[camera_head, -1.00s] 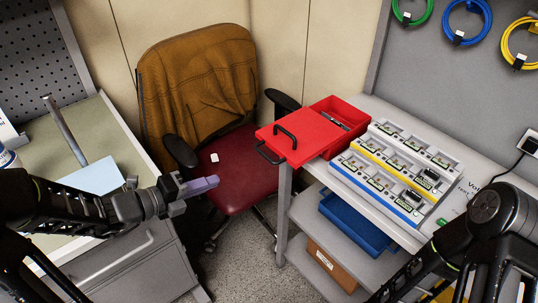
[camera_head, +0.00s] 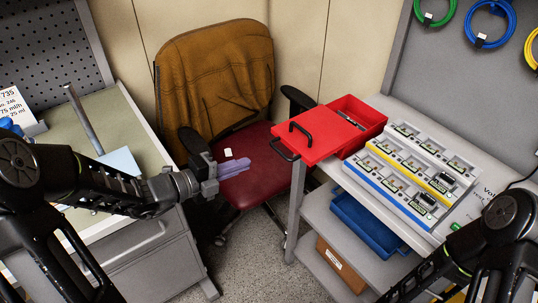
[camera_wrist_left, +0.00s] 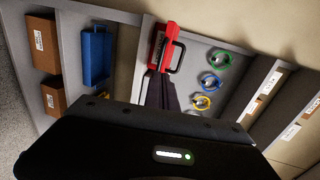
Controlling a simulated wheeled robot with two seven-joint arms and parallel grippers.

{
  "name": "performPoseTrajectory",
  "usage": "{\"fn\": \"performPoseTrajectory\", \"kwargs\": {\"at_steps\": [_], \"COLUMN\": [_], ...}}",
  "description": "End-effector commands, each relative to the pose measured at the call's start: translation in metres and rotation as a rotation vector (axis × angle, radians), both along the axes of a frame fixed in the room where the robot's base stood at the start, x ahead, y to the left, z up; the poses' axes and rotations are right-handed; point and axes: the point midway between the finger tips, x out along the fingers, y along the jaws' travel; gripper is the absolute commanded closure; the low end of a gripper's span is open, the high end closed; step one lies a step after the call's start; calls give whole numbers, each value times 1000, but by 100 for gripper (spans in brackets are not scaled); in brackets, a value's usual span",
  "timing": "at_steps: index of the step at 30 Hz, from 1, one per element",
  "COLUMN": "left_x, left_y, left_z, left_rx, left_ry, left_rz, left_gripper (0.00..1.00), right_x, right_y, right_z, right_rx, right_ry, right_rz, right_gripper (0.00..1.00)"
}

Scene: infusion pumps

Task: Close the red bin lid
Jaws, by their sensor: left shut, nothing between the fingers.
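The red bin (camera_head: 366,109) stands at the left end of the grey bench. Its red lid (camera_head: 323,139) is slid partly off toward the front left, so part of the inside shows. A black handle (camera_head: 299,130) rises from the lid, and a black loop (camera_head: 282,151) sticks out at its front edge. My left gripper (camera_head: 247,163), with purple fingers, is shut and empty. It is left of the lid, over the chair seat, apart from the bin. In the left wrist view the red bin (camera_wrist_left: 158,46) shows beyond the fingers. My right gripper is out of view.
A chair (camera_head: 248,190) with a brown cover stands left of the bench, its armrest (camera_head: 297,98) near the lid. White racks (camera_head: 415,165) with blue and yellow strips sit right of the bin. A blue tray (camera_head: 370,222) is on the shelf below.

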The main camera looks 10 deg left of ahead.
Motion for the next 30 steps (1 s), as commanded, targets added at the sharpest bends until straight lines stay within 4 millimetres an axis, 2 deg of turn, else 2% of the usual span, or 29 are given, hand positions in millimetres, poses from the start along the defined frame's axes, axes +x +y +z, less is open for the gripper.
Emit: {"fn": "performPoseTrajectory", "kwargs": {"at_steps": [6,13,18,30], "left_x": [35,62,71,73], "left_y": [-30,-51,-57,-59], "left_z": [-10,-17,-19,-20], "left_rx": [-2,0,1,1], "left_ry": [1,2,-1,-1], "left_rz": [-5,-2,0,0], "left_gripper": [100,100,100,100], "right_x": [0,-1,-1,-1], "right_y": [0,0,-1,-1], "right_z": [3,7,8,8], "right_rx": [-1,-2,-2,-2], "right_ry": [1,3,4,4], "right_rz": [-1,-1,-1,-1], "right_gripper": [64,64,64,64]}}
